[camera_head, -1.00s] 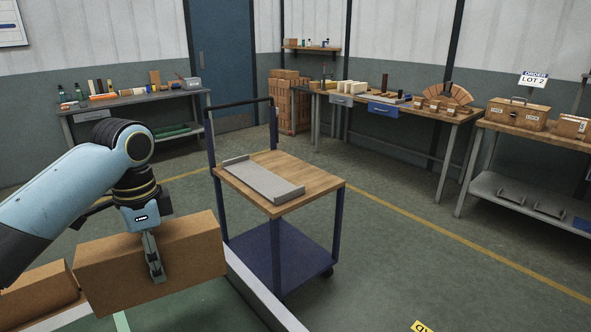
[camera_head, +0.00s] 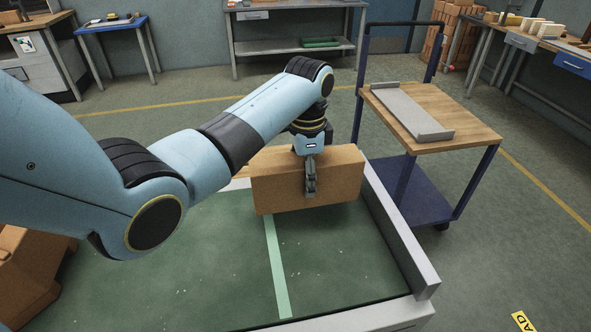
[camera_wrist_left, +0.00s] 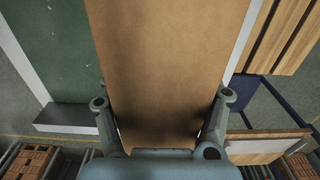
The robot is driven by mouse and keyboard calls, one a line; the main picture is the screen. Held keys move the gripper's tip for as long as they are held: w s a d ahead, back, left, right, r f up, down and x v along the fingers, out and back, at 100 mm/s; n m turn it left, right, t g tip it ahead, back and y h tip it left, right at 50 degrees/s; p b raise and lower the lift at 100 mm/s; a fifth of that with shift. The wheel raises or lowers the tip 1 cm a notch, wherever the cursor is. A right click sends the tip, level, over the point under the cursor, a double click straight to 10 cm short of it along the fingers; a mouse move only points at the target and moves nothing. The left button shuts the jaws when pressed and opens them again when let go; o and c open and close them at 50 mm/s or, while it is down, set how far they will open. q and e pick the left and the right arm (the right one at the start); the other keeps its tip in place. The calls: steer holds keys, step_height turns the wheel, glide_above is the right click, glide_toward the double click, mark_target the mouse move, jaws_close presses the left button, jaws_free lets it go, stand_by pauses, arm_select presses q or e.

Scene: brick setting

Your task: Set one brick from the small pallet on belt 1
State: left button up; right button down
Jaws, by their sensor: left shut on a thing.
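My left gripper (camera_head: 310,180) is shut on a large brown brick (camera_head: 275,185), with one finger showing down its near face. The wrist view shows the brick (camera_wrist_left: 165,60) between both fingers (camera_wrist_left: 160,125). Other brown bricks (camera_head: 28,265) are stacked at the lower left, partly behind my left arm. I cannot see the small pallet under them. My right gripper is out of view.
A grey-white rail (camera_head: 400,235) edges the belt on the right. Beside it stands a blue cart with a wooden top (camera_head: 465,125) and a grey tray (camera_head: 410,110). Workbenches (camera_head: 295,45) line the back. The near belt surface is bare.

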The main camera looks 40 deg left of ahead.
arm_select(q)
step_height(320, 180, down, 3)
steer(key=shift+f, duration=0.2)
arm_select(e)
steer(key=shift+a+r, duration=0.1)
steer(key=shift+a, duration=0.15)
arm_select(q)
steer(key=shift+f, duration=0.1)
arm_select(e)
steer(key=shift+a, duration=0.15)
arm_select(q)
steer(key=o, duration=1.8)
steer(key=shift+f, duration=0.1)
steer(key=shift+c, duration=0.2)
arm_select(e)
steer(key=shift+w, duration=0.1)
arm_select(q)
steer(key=shift+r, duration=0.35)
step_height(320, 180, up, 12)
steer(key=shift+f, duration=0.2)
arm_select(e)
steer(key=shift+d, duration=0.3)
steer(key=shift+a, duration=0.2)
